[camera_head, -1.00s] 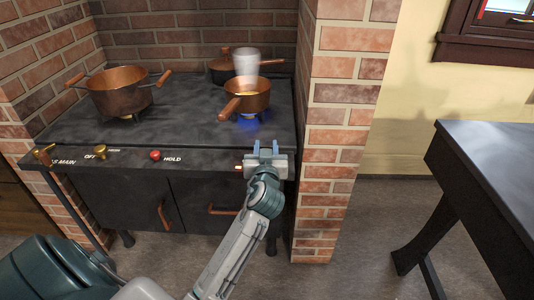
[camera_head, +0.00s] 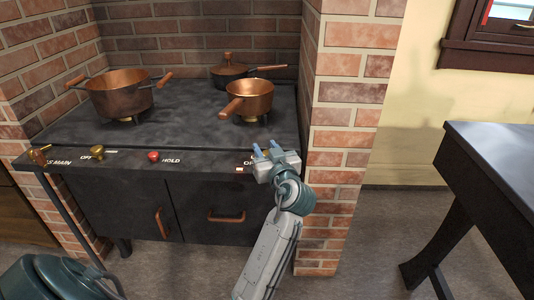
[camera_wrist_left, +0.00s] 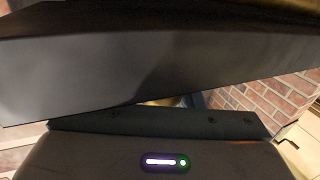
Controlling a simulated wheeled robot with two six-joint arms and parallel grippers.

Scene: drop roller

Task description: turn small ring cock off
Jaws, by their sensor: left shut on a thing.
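My left gripper (camera_head: 266,152) is at the right end of the stove's front control strip, shut on the small ring cock. The gripper hides nearly all of that cock in the head view. A sliver of brass, likely the cock, shows past the gripper body in the left wrist view (camera_wrist_left: 172,101). Part of a white label shows just left of the gripper. A small copper saucepan (camera_head: 248,97) stands on the small ring behind it, with no flame visible beneath. My right gripper is not in view.
A large copper pot (camera_head: 120,95) stands on the left ring and a lidded pan (camera_head: 229,71) at the back. A red HOLD button (camera_head: 153,157) and brass cocks (camera_head: 97,153) lie along the strip. A brick pillar (camera_head: 340,130) rises close to the gripper's right.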

